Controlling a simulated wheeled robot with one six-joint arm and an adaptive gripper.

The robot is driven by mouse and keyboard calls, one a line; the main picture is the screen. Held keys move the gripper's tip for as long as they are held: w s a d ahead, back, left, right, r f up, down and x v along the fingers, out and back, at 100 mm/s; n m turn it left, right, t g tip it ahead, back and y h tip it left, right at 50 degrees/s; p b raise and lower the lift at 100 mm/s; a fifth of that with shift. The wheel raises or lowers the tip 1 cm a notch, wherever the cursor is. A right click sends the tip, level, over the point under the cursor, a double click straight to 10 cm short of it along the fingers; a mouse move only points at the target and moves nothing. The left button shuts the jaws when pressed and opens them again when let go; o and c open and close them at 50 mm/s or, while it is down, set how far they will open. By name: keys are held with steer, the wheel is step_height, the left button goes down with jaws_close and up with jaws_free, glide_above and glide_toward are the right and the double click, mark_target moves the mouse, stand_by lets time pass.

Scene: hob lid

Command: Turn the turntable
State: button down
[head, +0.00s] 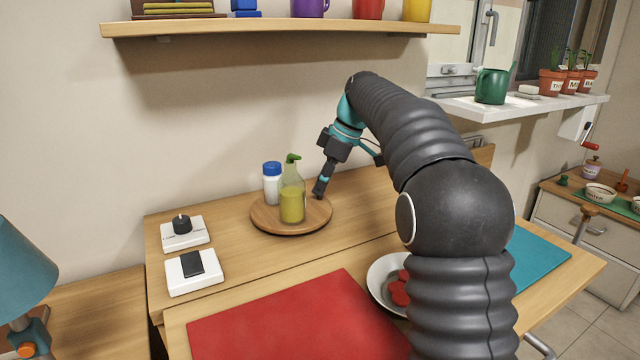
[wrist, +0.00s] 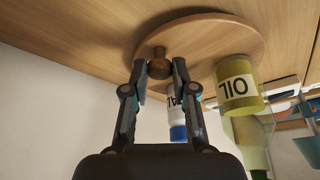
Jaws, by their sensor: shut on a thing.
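The round wooden turntable (head: 265,220) lies on the raised back part of the table. It also shows in the wrist view (wrist: 215,38), where the picture is upside down. A small brown knob (wrist: 159,66) stands up near its rim. My gripper (head: 319,193) reaches down at the turntable's right edge, and its fingers are closed on the knob. On the turntable stand an oil bottle (head: 291,205) with a green top and a white bottle (head: 271,187) with a blue cap. In the head view the gripper hides the knob.
A shelf (head: 280,28) with mugs hangs above. A dial box (head: 182,230) and a switch box (head: 194,271) sit left of the turntable. A red mat (head: 295,320) and a plate (head: 378,284) lie in front. A windowsill with a green pot (head: 491,86) is at the right.

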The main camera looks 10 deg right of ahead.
steer(key=shift+a+f, duration=0.1)
steer(key=shift+a, duration=0.05)
stand_by(0.4)
steer(key=c, duration=0.9)
jaws_free()
steer(key=shift+a, duration=0.15)
steer(key=shift+c, duration=0.2)
steer(key=shift+d, duration=0.2)
steer(key=shift+d+r, duration=0.1)
steer(key=shift+r, duration=0.25)
steer(key=v, duration=0.6)
steer(key=shift+r, duration=0.4)
steer(key=shift+d, duration=0.1)
